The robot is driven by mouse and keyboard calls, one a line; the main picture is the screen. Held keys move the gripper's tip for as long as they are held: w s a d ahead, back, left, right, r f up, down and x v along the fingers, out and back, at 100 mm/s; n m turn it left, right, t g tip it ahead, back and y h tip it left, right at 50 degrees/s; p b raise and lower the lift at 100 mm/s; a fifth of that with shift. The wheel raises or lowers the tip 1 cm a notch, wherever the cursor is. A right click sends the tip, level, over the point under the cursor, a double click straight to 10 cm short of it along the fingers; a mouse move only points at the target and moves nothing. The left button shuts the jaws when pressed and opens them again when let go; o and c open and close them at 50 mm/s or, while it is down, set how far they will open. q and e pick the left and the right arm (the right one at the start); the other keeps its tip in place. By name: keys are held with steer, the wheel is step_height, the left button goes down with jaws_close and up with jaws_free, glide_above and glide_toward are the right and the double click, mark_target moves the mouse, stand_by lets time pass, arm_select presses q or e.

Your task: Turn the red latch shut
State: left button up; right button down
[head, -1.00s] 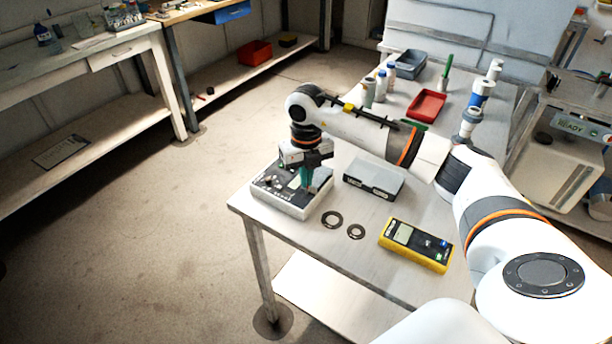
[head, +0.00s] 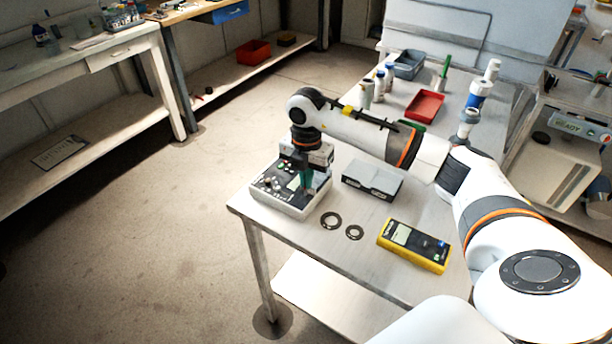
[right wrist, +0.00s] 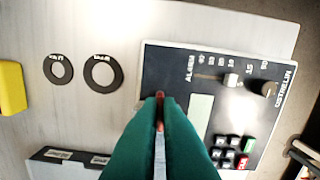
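The control box (head: 282,205) stands near the table's left corner, with a pale casing and a dark top panel. My right gripper (head: 306,186) points down onto its right part, teal fingers close together. In the right wrist view the fingertips (right wrist: 160,100) lie at the panel's (right wrist: 170,65) edge. A small red piece, which looks like the red latch (right wrist: 160,97), shows between and just beyond them. The fingers look closed on it and hide most of it. The panel also has a slider, a dark knob (right wrist: 262,88) and several small buttons. My left gripper is not in view.
Two dark rings (head: 331,221) and a yellow meter (head: 414,246) lie in front and to the right. A grey box (head: 372,180) sits right of the control box. A red tray (head: 425,106) and several bottles stand farther back. The table's left edge is close.

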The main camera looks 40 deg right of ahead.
steer(key=shift+r+m, duration=0.1)
steer(key=shift+m, duration=0.5)
steer(key=shift+d, duration=0.1)
steer(key=c, duration=1.6)
jaws_free()
step_height(320, 180, up, 12)
steer(key=shift+f+b, duration=0.1)
steer(key=shift+b, duration=0.75)
